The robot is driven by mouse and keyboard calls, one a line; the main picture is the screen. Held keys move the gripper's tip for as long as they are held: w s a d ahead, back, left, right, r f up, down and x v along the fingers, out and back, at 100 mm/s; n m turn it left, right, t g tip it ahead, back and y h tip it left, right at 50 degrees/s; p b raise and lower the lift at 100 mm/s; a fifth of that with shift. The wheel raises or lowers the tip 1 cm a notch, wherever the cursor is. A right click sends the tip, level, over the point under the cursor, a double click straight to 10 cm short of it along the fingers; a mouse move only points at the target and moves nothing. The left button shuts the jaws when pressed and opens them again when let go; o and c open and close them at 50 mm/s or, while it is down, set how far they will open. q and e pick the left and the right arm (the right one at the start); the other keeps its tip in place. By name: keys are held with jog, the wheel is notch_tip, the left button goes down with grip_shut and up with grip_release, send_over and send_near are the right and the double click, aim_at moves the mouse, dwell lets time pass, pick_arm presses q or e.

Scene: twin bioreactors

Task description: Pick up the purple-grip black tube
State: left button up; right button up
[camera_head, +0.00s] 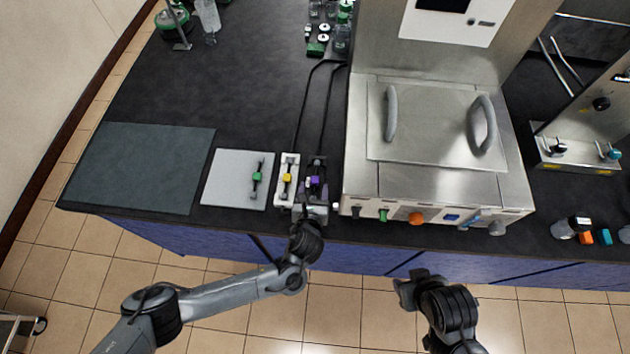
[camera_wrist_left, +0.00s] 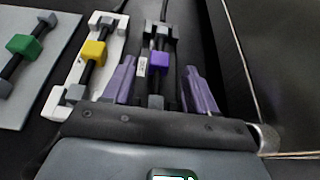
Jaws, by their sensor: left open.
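The purple-grip black tube (camera_wrist_left: 159,61) lies in a dark holder, its purple block showing in the left wrist view. It also shows small in the head view (camera_head: 315,181). My left gripper (camera_head: 316,189) is over the holder at the counter's front edge, open, with one purple finger on each side of the tube. The fingers look apart from the purple block; their height relative to it is hard to tell. My right gripper (camera_head: 404,291) is in front of the counter, away from the tube; its jaw opening does not show.
A yellow-grip tube in a white holder (camera_wrist_left: 92,54) stands just left. A green-grip tube (camera_head: 257,177) lies on a grey plate (camera_head: 228,181). The steel bioreactor (camera_head: 430,187) stands close on the right. A dark mat (camera_head: 140,165) covers the counter's left end.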

aim_at(315, 183)
pick_arm(q)
jog(key=shift+x, duration=1.55)
jog(key=shift+f, duration=0.1)
jog(key=shift+s, duration=0.1)
grip_shut()
